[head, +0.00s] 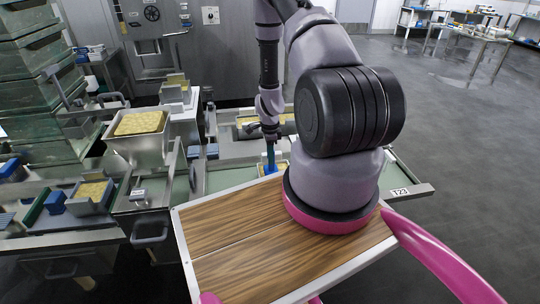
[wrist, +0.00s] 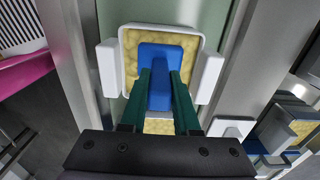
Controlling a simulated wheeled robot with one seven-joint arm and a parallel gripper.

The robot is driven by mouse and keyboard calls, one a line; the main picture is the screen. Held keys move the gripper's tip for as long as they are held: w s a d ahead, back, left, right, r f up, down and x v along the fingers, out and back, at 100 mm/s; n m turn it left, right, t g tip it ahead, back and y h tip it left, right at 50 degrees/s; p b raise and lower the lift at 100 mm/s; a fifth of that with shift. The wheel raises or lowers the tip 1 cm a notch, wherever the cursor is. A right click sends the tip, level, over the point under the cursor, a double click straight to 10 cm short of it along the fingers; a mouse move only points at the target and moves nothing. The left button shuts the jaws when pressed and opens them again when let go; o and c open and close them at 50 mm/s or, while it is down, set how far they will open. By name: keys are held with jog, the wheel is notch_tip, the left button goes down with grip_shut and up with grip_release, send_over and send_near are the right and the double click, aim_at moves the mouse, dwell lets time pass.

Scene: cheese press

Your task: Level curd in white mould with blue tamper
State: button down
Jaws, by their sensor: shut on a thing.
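The white mould (wrist: 208,78) is in the wrist view, with a pale rim and a block-like handle on each side. Yellow lumpy curd (wrist: 130,58) fills it and shows around the blue tamper (wrist: 159,56). My gripper (wrist: 161,74) has two green fingers shut on the tamper's raised middle part. The tamper's blue plate lies over the middle of the curd; I cannot tell whether it presses on it. In the head view my gripper (head: 270,148) points down beyond the wooden top, with the blue tamper (head: 269,168) below it. My arm hides much of the mould there.
A steel hopper (head: 140,150) with yellow curd stands to the left. A steel tray with curd (head: 92,195) and a blue block (head: 55,202) lie farther left. Stacked green crates (head: 35,90) stand at the far left. My wooden top (head: 235,235) is clear.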

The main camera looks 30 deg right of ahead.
jog(key=shift+f, duration=0.2)
jog(key=shift+s+d, duration=0.6)
jog(key=shift+d, duration=1.55)
jog(key=shift+w+a, duration=0.3)
jog(key=shift+a, duration=0.75)
jog(key=shift+w+a, duration=0.25)
jog(key=shift+a, duration=0.8)
jog(key=shift+s+d, duration=0.3)
jog(key=shift+d, duration=0.75)
jog(key=shift+s+d, duration=0.25)
jog(key=shift+d, duration=0.8)
jog(key=shift+w+a+f, duration=0.1)
jog(key=shift+w+a, duration=0.1)
jog(key=shift+a, duration=0.5)
jog(key=shift+w+a+r, duration=0.1)
jog(key=shift+w+a, duration=0.05)
jog(key=shift+a, duration=0.6)
jog(key=shift+w+a+f, duration=0.1)
jog(key=shift+w+a, duration=0.1)
jog(key=shift+a, duration=0.5)
jog(key=shift+s+d, duration=0.2)
jog(key=shift+d, duration=0.5)
jog(key=shift+s+d, duration=0.2)
jog(key=shift+d, duration=0.55)
jog(key=shift+s+d, duration=0.2)
jog(key=shift+d, duration=0.5)
